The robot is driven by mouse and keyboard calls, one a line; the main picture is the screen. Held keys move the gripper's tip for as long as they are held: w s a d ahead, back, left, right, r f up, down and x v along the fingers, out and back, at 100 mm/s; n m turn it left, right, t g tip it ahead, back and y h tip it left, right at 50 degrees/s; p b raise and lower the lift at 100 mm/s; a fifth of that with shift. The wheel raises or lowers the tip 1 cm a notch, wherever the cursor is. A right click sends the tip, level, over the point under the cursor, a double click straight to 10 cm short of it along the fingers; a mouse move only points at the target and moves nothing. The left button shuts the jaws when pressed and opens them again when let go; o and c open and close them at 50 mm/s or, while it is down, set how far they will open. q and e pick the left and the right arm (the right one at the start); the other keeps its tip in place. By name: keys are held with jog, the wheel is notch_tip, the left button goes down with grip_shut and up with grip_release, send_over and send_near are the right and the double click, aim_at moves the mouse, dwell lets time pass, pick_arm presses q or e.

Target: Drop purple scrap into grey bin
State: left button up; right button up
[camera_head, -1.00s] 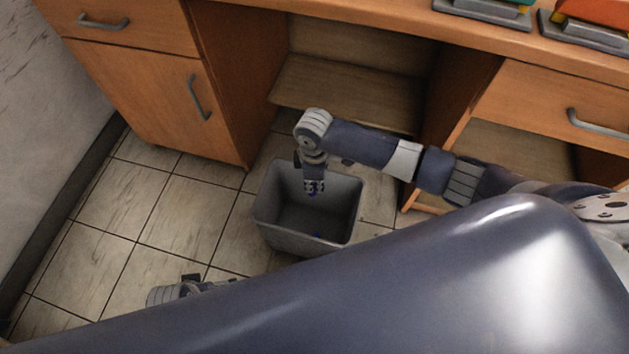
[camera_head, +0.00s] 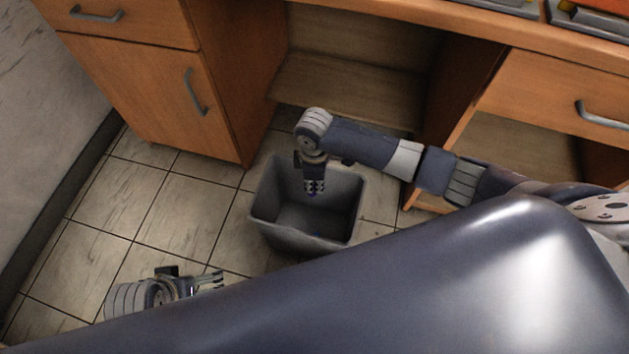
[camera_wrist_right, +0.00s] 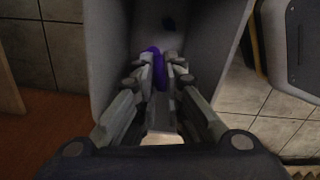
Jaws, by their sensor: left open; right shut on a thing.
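The grey bin (camera_head: 265,213) stands on the tiled floor in front of the open desk shelf. My right gripper (camera_head: 315,187) points down at the bin's mouth in the head view. In the right wrist view my right gripper (camera_wrist_right: 161,75) is shut on the purple scrap (camera_wrist_right: 158,68), a thin strip between its fingertips with the bin's inside beyond. The scrap is hard to make out in the head view. A small dark blue spot (camera_wrist_right: 168,22) shows inside the bin; I cannot tell what it is. My left gripper (camera_head: 217,280) is open and empty at the lower left, apart from the bin.
A wooden cabinet (camera_head: 150,90) stands left of the bin, with an open shelf (camera_head: 345,90) behind and a drawer unit (camera_head: 560,95) to the right. Floor tiles (camera_head: 175,215) left of the bin are clear. My own body hides the lower part of the head view.

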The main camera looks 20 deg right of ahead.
aim_at(314, 184)
jog(key=o, duration=0.8)
jog(key=shift+c, duration=0.2)
jog(key=shift+r, duration=0.3)
notch_tip(314, 184, up, 11)
jog(key=shift+r, duration=0.2)
